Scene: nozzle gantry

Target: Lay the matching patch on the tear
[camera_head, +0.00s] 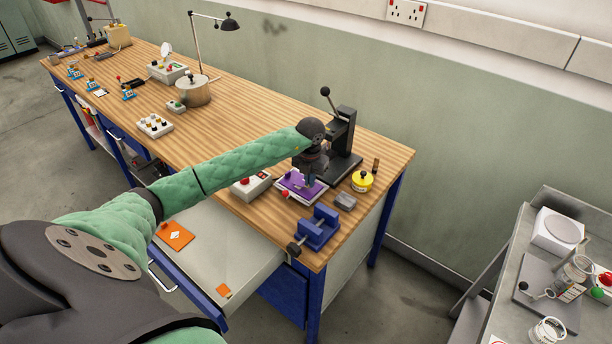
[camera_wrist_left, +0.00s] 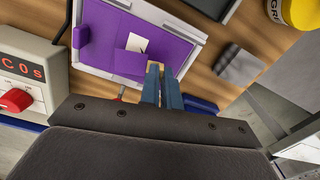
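A purple sheet in a pale frame (camera_head: 290,190) lies on the bench, and it fills the top of the left wrist view (camera_wrist_left: 103,32). A white opening with a dark mark (camera_wrist_left: 138,41) shows in the sheet. A small purple patch (camera_wrist_left: 129,64) lies across the lower edge of this opening and leaves its upper part uncovered. My left gripper (camera_head: 311,182) points down over the sheet. In the wrist view its blue fingers (camera_wrist_left: 161,70) are close together at the patch's right edge and appear shut on it; the contact is partly hidden. My right gripper is out of view.
A dark lever press (camera_head: 342,150) stands behind the frame. A yellow tin (camera_head: 361,181), a grey block (camera_head: 345,202) and a blue vise (camera_head: 318,228) are to its right. A control box (camera_head: 250,186) is left. The open drawer (camera_head: 215,240) holds orange pieces (camera_head: 175,236).

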